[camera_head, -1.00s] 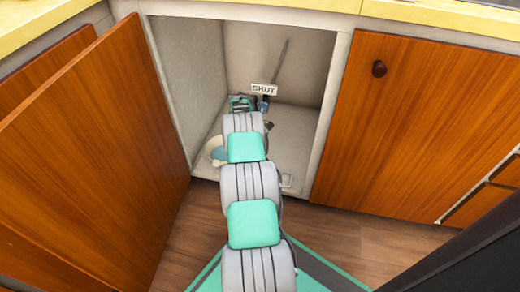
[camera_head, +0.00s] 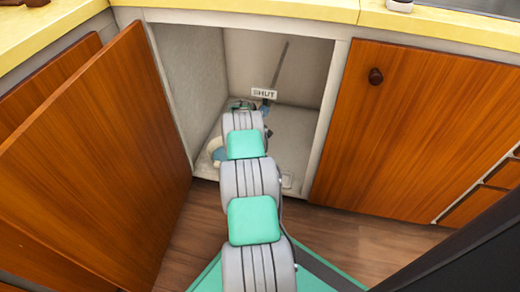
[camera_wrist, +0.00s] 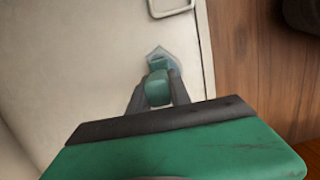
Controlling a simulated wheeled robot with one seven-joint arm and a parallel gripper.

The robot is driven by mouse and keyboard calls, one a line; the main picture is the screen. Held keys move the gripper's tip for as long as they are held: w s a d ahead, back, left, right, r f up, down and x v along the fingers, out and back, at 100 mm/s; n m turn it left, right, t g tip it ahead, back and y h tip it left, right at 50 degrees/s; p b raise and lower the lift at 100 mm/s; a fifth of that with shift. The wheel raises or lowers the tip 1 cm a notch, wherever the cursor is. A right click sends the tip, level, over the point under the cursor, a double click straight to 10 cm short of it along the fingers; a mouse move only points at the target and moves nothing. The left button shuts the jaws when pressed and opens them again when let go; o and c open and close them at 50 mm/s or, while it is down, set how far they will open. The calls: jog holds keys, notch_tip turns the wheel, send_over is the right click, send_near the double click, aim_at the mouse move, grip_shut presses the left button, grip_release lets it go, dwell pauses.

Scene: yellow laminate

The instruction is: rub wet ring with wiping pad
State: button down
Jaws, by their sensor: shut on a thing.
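My gripper (camera_wrist: 158,84) is shut on the wiping pad (camera_wrist: 157,92), which shows green between the dark fingers in the wrist view. A small pale blue-grey piece sticks out beyond the fingertips, at or just over the cabinet floor (camera_wrist: 75,65); I cannot tell whether it touches. In the head view my arm reaches into the open cabinet, and its last link hides the pad and most of the gripper. I cannot make out the wet ring in either view.
A "SHUT" tag (camera_head: 264,93) hangs by a pipe (camera_head: 280,65) behind. The open door (camera_head: 95,160) stands left, the closed door (camera_head: 410,130) right. A pale rectangular frame (camera_wrist: 170,8) lies on the cabinet floor.

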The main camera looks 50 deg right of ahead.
jog(key=shift+s+a, duration=0.15)
jog(key=shift+a, duration=0.1)
jog(key=shift+s+a+r+p, duration=0.2)
jog(key=shift+a+p, duration=0.25)
jog(key=shift+p, duration=0.2)
jog(key=shift+s+a+r+p, duration=0.15)
jog(key=shift+a+p, duration=0.25)
jog(key=shift+p, duration=0.2)
jog(key=shift+s+a+f+p, duration=0.15)
jog(key=shift+a+p, duration=0.15)
jog(key=shift+a+f, duration=0.1)
jog(key=shift+f, duration=0.1)
jog(key=shift+w+d+f+b, duration=0.25)
jog(key=shift+d+b, duration=0.2)
jog(key=shift+b, duration=0.6)
jog(key=shift+w+d+f+b, duration=0.1)
jog(key=shift+d+b, duration=0.2)
jog(key=shift+b, duration=0.2)
jog(key=shift+w+d+b, duration=0.2)
jog(key=shift+d+b, duration=0.3)
jog(key=shift+b, duration=0.25)
jog(key=shift+r, duration=0.4)
